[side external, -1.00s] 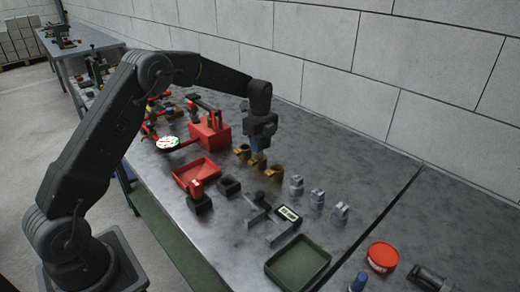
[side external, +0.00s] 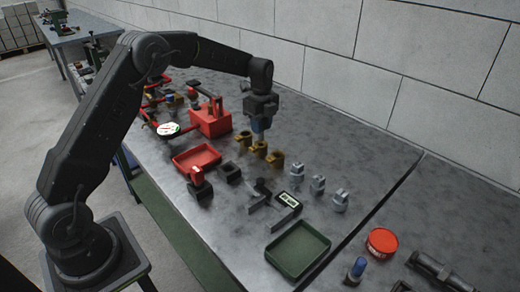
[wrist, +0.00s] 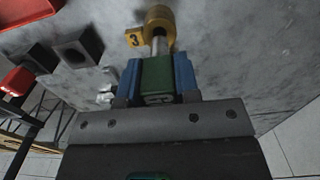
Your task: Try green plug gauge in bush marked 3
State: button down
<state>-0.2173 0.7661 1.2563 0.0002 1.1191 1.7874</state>
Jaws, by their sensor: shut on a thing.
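My gripper (wrist: 158,80) is shut on the green plug gauge (wrist: 157,76), which sits between its blue fingers. The gauge's silver pin points away from my gripper at the brass bush (wrist: 160,14) with a yellow tag marked 3. In the wrist view the pin's end meets the near edge of the bush; I cannot tell whether it touches or enters the bore. In the side view my gripper (side external: 261,125) is just above the row of brass bushes (side external: 275,159). There the gauge is not clearly visible and the number tag cannot be read.
A red tray (side external: 197,158), a black block (side external: 231,173) and a red-topped black block (side external: 200,187) lie in front of the bushes. Grey fittings (side external: 318,185) stand to the right. A green tray (side external: 298,250) and red tub (side external: 382,243) lie nearer. The wall (side external: 430,80) runs behind.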

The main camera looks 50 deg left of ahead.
jog(key=shift+r, duration=0.65)
jog(key=shift+r, duration=0.15)
jog(key=shift+f, duration=1.2)
jog(key=shift+f, duration=0.8)
dwell(1.5)
jog(key=shift+r, duration=0.2)
jog(key=shift+r, duration=1.05)
jog(key=shift+r, duration=0.35)
jog(key=shift+r, duration=0.35)
